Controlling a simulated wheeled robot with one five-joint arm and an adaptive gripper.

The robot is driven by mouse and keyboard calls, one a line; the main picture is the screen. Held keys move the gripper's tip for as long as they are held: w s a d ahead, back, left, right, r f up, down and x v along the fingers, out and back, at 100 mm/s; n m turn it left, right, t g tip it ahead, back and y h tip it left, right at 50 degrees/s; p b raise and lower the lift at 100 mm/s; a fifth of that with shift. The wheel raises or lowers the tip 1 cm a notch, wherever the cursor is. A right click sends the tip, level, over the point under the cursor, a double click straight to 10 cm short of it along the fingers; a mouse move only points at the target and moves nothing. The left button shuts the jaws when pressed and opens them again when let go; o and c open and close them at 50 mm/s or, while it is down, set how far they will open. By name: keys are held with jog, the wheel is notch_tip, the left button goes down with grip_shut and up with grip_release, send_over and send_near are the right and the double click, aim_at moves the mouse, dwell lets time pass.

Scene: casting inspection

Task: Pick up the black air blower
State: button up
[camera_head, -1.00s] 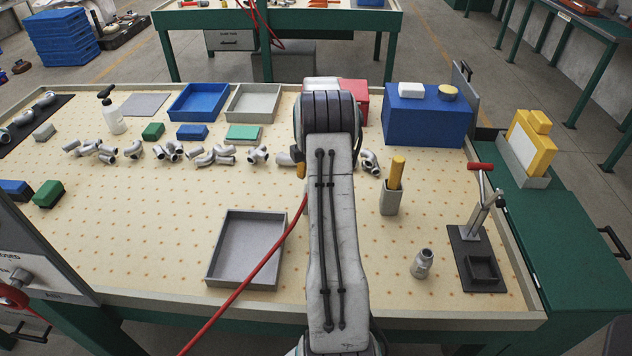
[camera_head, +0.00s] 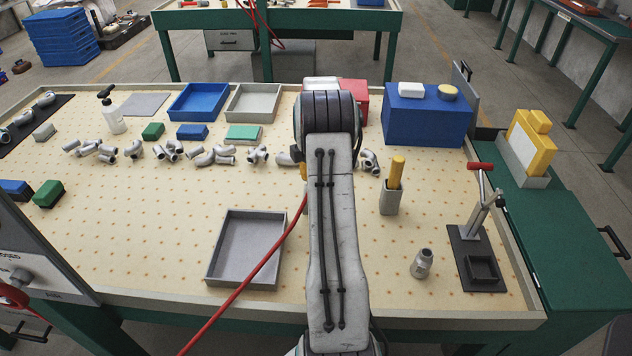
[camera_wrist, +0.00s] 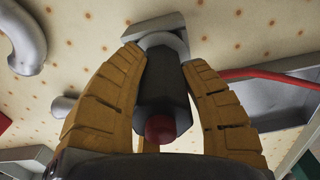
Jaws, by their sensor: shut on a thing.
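The black air blower (camera_wrist: 164,85) is in the middle of the wrist view, a dark body with a red end facing the camera. My gripper (camera_wrist: 163,60) has its yellow fingers on both sides of it, shut on it. The blower's far end is at a grey ring-like holder (camera_wrist: 155,25); I cannot tell whether it still rests there. In the head view my arm hides the blower and nearly all of the gripper.
A red hose (camera_head: 250,270) crosses the grey tray (camera_head: 212,265) left of my arm. Metal pipe fittings (camera_head: 222,155) lie in a row behind. A grey cup with a yellow-handled thing (camera_head: 394,175) and a metal fitting (camera_head: 421,263) stand right of my arm.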

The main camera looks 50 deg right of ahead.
dwell(0.3)
jog(key=shift+r, duration=0.55)
notch_tip(320, 180, up, 3)
jog(key=shift+s+d+r, duration=0.15)
jog(key=s+d+r, duration=0.1)
jog(key=s+r, duration=0.1)
jog(key=s, duration=0.1)
jog(key=s+d+r, duration=0.2)
jog(key=s, duration=0.2)
jog(key=s+d+r+b, duration=0.1)
jog(key=s+r, duration=0.1)
jog(key=s, duration=0.1)
jog(key=shift+s+d+r, duration=0.2)
jog(key=shift+r, duration=0.1)
